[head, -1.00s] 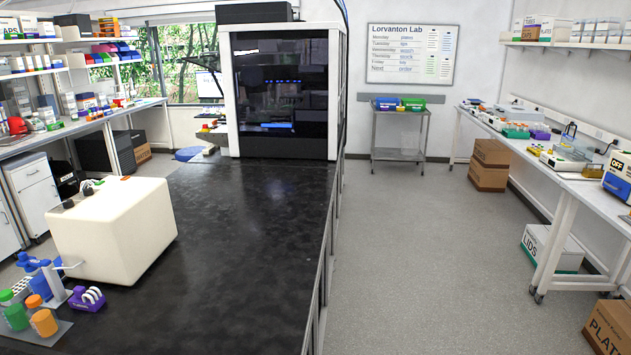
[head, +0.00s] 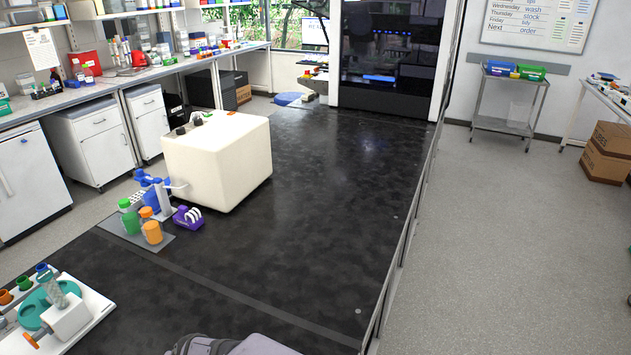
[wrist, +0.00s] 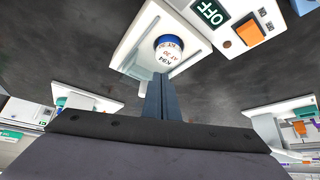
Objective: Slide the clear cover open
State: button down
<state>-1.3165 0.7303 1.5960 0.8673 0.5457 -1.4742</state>
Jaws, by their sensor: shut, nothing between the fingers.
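In the wrist view my gripper (wrist: 168,82) is shut and empty, its two dark fingers together and pointing toward a white instrument (wrist: 200,64). The instrument has a display reading OFF (wrist: 209,13) and an orange button (wrist: 248,34). A round labelled jar with a blue rim (wrist: 169,48) sits on its pale platform, just beyond the fingertips in the picture. I cannot make out a clear cover around it for certain. In the head view neither this instrument nor my fingertips show.
In the head view a cream box (head: 218,162) stands on the black bench (head: 310,215), with a blue stand (head: 156,190), bottles and a purple tape holder (head: 187,217) beside it. A white rig (head: 62,310) is lower left. A dark-fronted cabinet (head: 388,55) stands behind. The bench's right side is clear.

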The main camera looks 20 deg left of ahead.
jog(key=shift+a+r+p, duration=0.1)
jog(key=shift+r+p, duration=0.85)
jog(key=shift+r, duration=1.75)
